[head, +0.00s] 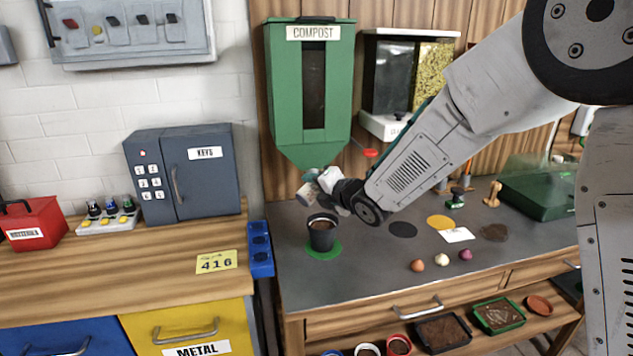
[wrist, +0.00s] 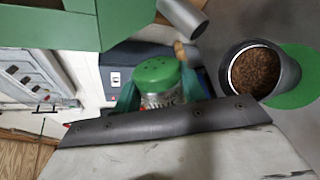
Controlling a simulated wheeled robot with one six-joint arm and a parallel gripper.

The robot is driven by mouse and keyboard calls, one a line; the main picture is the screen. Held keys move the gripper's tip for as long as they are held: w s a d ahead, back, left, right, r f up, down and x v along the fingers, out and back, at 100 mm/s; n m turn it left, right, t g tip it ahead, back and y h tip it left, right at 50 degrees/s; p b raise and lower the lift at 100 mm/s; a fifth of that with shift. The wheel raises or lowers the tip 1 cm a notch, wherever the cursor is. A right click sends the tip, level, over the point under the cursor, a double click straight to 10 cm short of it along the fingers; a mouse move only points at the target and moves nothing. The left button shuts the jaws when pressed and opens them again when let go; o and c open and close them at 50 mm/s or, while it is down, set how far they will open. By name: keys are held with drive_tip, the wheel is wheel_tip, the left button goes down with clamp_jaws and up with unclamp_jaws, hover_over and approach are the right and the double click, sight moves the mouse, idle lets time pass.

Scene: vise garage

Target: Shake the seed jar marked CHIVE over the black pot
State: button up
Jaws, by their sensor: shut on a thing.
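My gripper (head: 322,180) is shut on a seed jar (head: 307,196) and holds it raised above the workbench, just over and slightly left of the black pot. In the wrist view the jar (wrist: 158,78) shows a green lid with holes, between the green finger pads of my gripper (wrist: 158,95); its label is partly hidden and I cannot read it surely. In the head view the jar looks tilted. The black pot (head: 322,236) stands upright on a round green mat (head: 324,252). The wrist view shows brown soil inside the pot (wrist: 293,75).
A green compost dispenser (head: 283,100) hangs close above my gripper. A clear-fronted dispenser (head: 385,75) hangs right of it. Dark (head: 402,230) and yellow (head: 439,222) discs and several bulbs (head: 441,260) lie to the right. A blue holder (head: 260,250) is at the bench's left edge.

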drive_tip(key=m, duration=0.1)
drive_tip(key=f+m+g+y, duration=0.1)
drive_tip(key=m, duration=0.1)
drive_tip(key=shift+f, duration=0.25)
drive_tip(key=shift+f+m+g+y, duration=0.2)
drive_tip(key=shift+m+g+y, duration=0.1)
drive_tip(key=shift+m, duration=0.4)
drive_tip(key=shift+f+m+g+y, duration=0.15)
drive_tip(key=shift+m+g+y, duration=0.15)
drive_tip(key=shift+m, duration=0.4)
drive_tip(key=shift+s+r, duration=0.1)
